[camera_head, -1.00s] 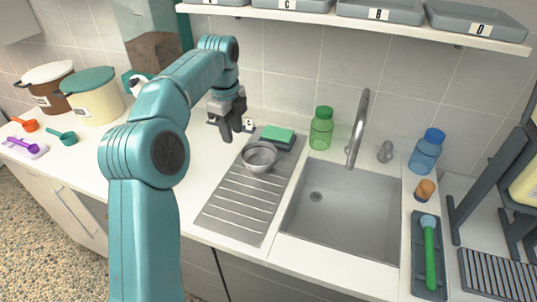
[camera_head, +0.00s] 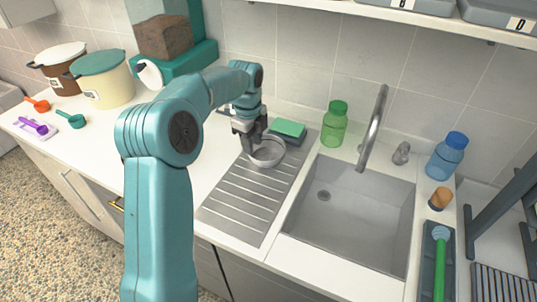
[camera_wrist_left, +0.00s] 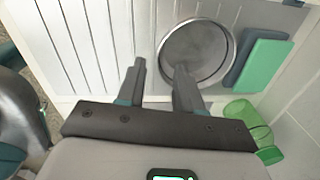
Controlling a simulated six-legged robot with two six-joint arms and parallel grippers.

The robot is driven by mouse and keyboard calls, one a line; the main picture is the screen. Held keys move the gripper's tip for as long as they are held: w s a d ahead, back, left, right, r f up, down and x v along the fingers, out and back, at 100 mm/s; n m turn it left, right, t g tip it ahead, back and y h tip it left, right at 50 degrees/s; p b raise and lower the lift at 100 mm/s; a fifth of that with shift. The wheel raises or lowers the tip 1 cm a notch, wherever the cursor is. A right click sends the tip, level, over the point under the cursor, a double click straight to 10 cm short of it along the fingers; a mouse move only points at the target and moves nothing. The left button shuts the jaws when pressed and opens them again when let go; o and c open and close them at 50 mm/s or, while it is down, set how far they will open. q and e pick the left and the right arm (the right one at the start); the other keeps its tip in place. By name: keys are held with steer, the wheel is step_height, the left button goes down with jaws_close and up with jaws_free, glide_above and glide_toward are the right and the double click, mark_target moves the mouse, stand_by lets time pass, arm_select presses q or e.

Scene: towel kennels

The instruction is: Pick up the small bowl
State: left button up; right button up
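The small bowl (camera_head: 268,152) is round, grey and metallic. It sits upright on the ribbed drainboard (camera_head: 235,205), left of the sink. My left gripper (camera_head: 250,145) is at the bowl's left rim, pointing down. In the left wrist view the bowl (camera_wrist_left: 205,50) lies beyond the fingers of my left gripper (camera_wrist_left: 158,75), which are spread apart. One finger overlaps the bowl's near edge and the other is outside its rim. Whether either touches the bowl I cannot tell. My right gripper is not in view.
A green sponge (camera_head: 288,128) lies just behind the bowl, with a green bottle (camera_head: 334,124) to its right. The faucet (camera_head: 375,130) rises behind the sink (camera_head: 350,215). Large pots stand far left. The counter left of the drainboard is mostly clear.

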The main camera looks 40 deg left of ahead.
mark_target(255, 162)
arm_select(q)
steer(key=f, duration=0.4)
steer(key=f+p, duration=0.1)
steer(key=f, duration=0.1)
steer(key=shift+w+a, duration=0.1)
steer(key=shift+w, duration=0.3)
steer(key=shift+s, duration=0.15)
steer(key=shift+s+r, duration=0.25)
steer(key=shift+w+f, duration=0.2)
steer(key=shift+w, duration=0.1)
jaws_close()
steer(key=shift+s+r, duration=0.15)
